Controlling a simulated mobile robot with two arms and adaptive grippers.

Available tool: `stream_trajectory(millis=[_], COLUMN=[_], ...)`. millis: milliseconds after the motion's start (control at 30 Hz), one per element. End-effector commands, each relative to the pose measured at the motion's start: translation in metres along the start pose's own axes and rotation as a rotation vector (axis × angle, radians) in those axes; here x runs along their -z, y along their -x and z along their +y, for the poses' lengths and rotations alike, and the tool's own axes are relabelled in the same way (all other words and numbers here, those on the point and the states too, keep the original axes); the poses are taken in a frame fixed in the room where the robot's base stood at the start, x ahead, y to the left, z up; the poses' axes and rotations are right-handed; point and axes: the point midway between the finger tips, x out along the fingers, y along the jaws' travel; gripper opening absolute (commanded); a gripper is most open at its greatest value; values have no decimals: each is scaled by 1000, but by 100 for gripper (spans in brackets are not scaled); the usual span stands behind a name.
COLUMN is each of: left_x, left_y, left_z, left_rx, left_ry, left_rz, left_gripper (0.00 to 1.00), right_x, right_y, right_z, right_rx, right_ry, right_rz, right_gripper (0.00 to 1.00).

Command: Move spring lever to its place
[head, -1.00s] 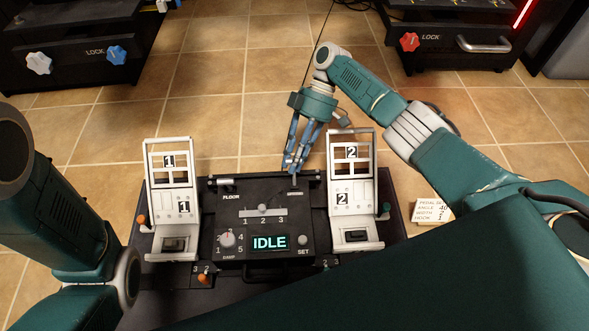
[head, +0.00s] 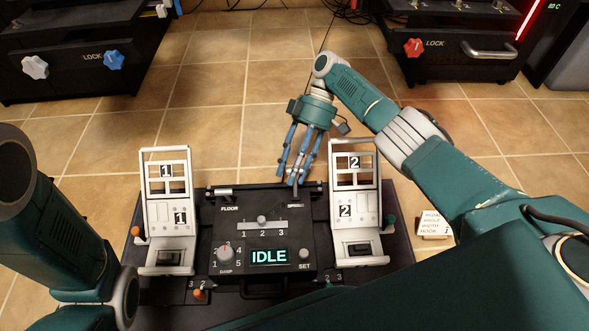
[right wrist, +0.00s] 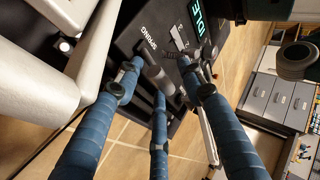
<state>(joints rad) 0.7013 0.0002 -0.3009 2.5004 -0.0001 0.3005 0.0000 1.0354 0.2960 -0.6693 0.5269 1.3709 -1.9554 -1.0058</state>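The spring lever (right wrist: 157,74) is a grey handle at the back right edge of the black console (head: 240,236), by the label SPRING in the right wrist view. In the head view the fingers largely hide it. My right gripper (head: 292,182) comes down over that edge from behind. Its blue fingers are spread apart around the lever in the right wrist view (right wrist: 163,85). I cannot tell whether any finger touches it. My left arm shows at the left of the head view, but its gripper is not seen.
White pedal frames marked 1 (head: 168,211) and 2 (head: 357,205) flank the console, close to the right gripper. The console has a slider (head: 262,221), a DAMP knob (head: 226,254) and an IDLE display (head: 268,257). A paper card (head: 433,225) lies to the right.

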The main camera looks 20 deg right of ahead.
Motion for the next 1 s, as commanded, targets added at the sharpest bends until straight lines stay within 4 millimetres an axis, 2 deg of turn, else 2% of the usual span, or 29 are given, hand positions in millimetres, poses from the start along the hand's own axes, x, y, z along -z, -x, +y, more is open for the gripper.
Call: stream_trajectory(millis=[333,700,1000], left_x=[-2,-1,-1], left_y=[1,0,0], left_z=[-1,0,0], left_rx=[2,1,1], left_ry=[-1,-1,0], left_rz=[-5,-2,-2], left_gripper=[40,40,40], right_x=[1,20,28], right_y=[7,53,68], right_z=[-4,-49,-67], right_rx=[-5,-6,-2], right_ry=[0,2,0], right_rz=[-1,-4,-3], right_gripper=[39,39,39])
